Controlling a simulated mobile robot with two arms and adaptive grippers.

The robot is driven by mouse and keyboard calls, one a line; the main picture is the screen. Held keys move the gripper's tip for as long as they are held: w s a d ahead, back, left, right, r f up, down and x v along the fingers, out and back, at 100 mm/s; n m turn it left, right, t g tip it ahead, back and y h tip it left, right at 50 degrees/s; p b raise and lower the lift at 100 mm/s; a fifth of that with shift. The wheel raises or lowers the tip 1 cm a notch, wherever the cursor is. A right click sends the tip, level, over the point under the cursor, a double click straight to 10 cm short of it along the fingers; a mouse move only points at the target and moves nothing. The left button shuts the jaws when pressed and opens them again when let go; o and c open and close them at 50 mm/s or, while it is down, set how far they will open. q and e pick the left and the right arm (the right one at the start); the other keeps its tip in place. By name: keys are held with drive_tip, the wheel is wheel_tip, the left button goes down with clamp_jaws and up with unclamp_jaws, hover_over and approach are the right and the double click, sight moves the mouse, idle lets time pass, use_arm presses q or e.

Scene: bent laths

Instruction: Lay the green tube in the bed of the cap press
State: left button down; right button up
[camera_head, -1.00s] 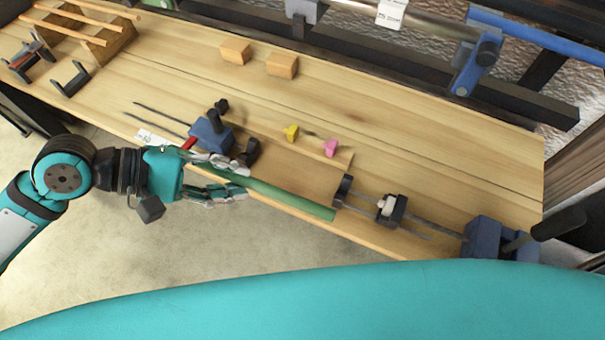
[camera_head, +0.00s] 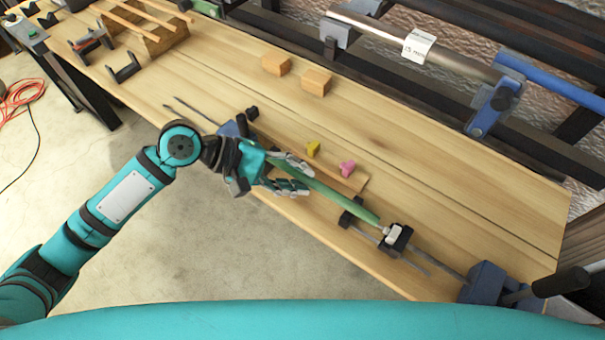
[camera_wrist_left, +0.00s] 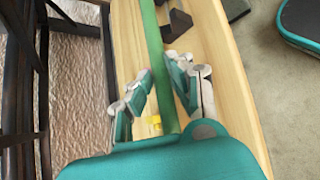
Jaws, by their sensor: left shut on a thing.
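My left gripper (camera_head: 306,181) is shut on the green tube (camera_head: 346,201) and holds it slanting along the bench. The tube's right end is over or just past a dark cradle (camera_head: 350,213) of the cap press, close to a black carriage with a pale piece (camera_head: 396,237). I cannot tell whether the tube touches the cradle. The press's blue right block (camera_head: 482,282) has a black handle; its left block is mostly behind my gripper. The left wrist view shows the tube (camera_wrist_left: 152,40) between my fingers (camera_wrist_left: 158,88), beside a dark cradle (camera_wrist_left: 178,24). My right gripper is not in view.
A yellow piece (camera_head: 313,148) and a pink piece (camera_head: 347,168) lie just behind the tube. Two wooden blocks (camera_head: 276,64) (camera_head: 316,81) stand farther back. A wooden rack with laths (camera_head: 165,38) is at the far left. The bench between is clear.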

sight(302, 180)
use_arm(q)
drive_tip(key=shift+w+d+f, duration=0.1)
drive_tip(key=shift+w+d, duration=0.4)
drive_tip(key=shift+w, duration=0.35)
drive_tip(key=shift+f, duration=1.8)
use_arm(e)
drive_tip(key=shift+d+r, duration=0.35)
use_arm(q)
drive_tip(key=shift+f+p, duration=0.1)
drive_tip(key=shift+p, duration=0.2)
drive_tip(key=c, duration=1.2)
unclamp_jaws()
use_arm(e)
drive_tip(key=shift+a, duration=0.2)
use_arm(q)
drive_tip(key=b+v, duration=0.1)
drive_tip(key=v, duration=1.1)
drive_tip(key=shift+b, duration=0.4)
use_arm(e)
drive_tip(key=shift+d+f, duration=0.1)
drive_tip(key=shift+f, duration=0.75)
